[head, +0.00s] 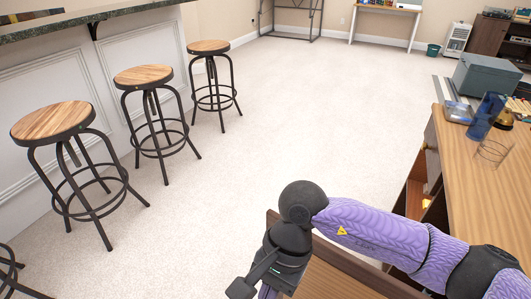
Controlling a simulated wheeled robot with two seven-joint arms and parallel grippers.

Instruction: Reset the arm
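My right arm (380,226), purple with black joints, comes in from the lower right. It reaches left to a round black joint (302,203) and then bends down past the bottom edge of the head view. It passes in front of a wooden piece of furniture. No gripper fingers can be made out at its lower end, where black parts and a bit of purple leave the picture. My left arm and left gripper are not in view.
A wooden counter (478,185) at right holds a grey-green box (486,77), a blue cup (485,116) and a wire holder (492,152). Several wooden-topped stools (143,76) line the bar (75,24) at left. Pale carpet (310,100) lies clear between.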

